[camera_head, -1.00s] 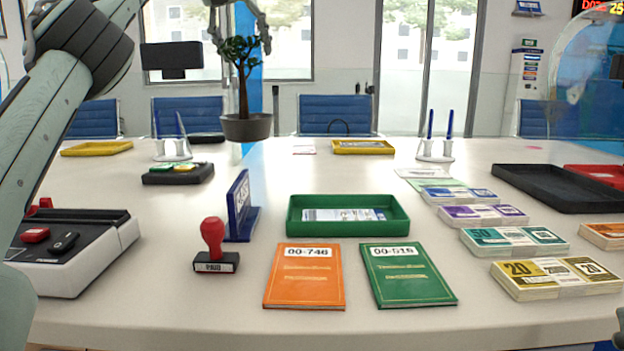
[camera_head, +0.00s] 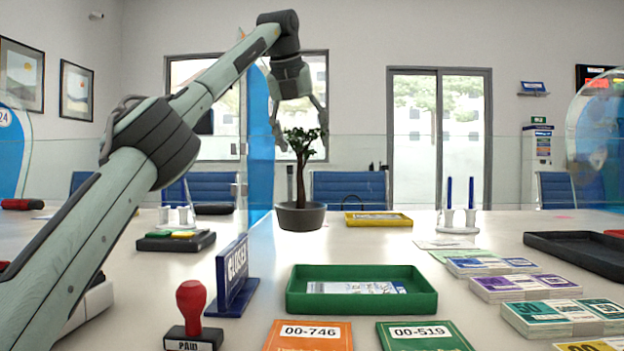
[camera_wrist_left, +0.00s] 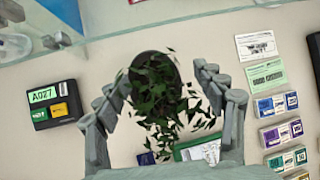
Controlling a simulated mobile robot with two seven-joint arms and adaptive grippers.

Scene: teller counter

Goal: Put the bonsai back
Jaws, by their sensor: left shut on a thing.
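The bonsai has green leaves, a thin brown trunk and a dark round pot (camera_head: 301,217). It is upright at the counter's far middle, left of the far yellow tray. I cannot tell whether the pot touches the counter or hangs just above it. My left gripper (camera_head: 298,130) reaches down from above, its fingers at either side of the leafy top, shut on the bonsai. In the left wrist view the leaves (camera_wrist_left: 165,105) lie between the fingers and partly hide the pot. My right gripper is not in view.
A green tray (camera_head: 362,303) stands in front of the bonsai, with a blue sign (camera_head: 236,280) and red stamp (camera_head: 190,300) left of it. The yellow tray (camera_head: 378,219) and a pen holder (camera_head: 459,222) are to the right. Banknote bundles (camera_head: 525,287) line the right side.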

